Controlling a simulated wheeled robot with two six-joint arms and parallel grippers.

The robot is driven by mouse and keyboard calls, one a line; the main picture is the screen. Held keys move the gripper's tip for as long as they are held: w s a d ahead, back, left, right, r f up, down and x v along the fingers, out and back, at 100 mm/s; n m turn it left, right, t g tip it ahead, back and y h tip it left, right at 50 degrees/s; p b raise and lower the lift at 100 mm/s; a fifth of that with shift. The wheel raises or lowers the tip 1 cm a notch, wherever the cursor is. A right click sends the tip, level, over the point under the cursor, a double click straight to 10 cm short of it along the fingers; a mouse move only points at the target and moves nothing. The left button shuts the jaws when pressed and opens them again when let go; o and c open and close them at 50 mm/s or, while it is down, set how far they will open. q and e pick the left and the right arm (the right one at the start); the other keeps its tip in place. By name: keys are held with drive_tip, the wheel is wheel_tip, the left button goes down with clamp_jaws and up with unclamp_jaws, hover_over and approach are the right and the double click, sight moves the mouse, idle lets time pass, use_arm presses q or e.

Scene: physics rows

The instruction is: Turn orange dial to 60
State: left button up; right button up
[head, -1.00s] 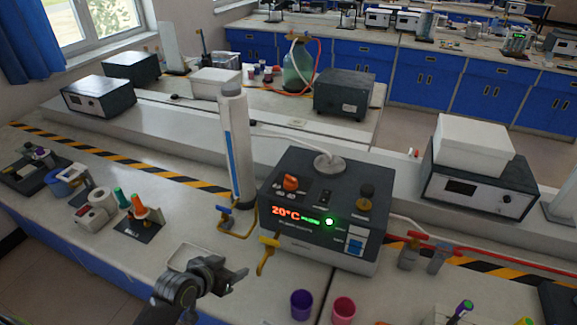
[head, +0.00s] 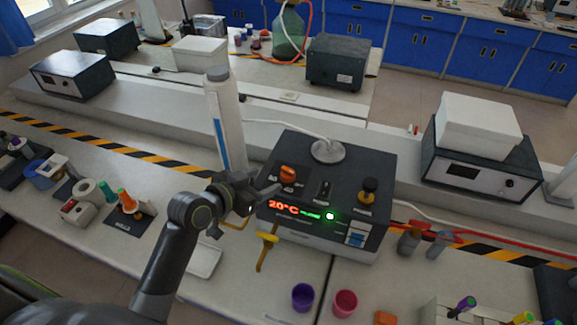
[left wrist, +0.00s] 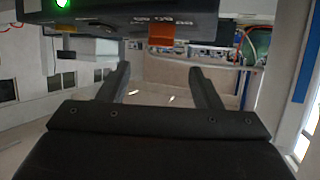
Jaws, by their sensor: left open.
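The orange dial (head: 287,173) sits on the sloped dark top of the control box (head: 330,165), at its upper left. The red display (head: 284,206) on the box's front reads 20°C, beside a lit green light (head: 330,216). My left gripper (head: 268,192) is in front of the box's left part, close to the dial but apart from it, open and empty. In the left wrist view, the open fingers (left wrist: 162,85) show with nothing between them, and the orange dial (left wrist: 161,34) is just beyond and above them. My right gripper is not in view.
A tall white cylinder (head: 226,120) stands left of the box. A yellow-handled tap (head: 267,246) sticks out at the front. Purple (head: 302,297) and pink (head: 345,302) cups stand in front. A white tray (head: 205,260) lies near my left arm.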

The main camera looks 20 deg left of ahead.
sight(287, 170)
use_arm(q)
drive_tip(key=p+x, duration=0.1)
drive_tip(key=x, duration=0.4)
drive_tip(key=shift+w+d, duration=0.1)
drive_tip(key=shift+w, duration=0.15)
drive_tip(key=p+x, duration=0.1)
drive_tip(key=x, duration=0.3)
drive_tip(key=shift+w, duration=0.1)
drive_tip(key=shift+w+d+f, duration=0.3)
drive_tip(key=shift+w, duration=0.2)
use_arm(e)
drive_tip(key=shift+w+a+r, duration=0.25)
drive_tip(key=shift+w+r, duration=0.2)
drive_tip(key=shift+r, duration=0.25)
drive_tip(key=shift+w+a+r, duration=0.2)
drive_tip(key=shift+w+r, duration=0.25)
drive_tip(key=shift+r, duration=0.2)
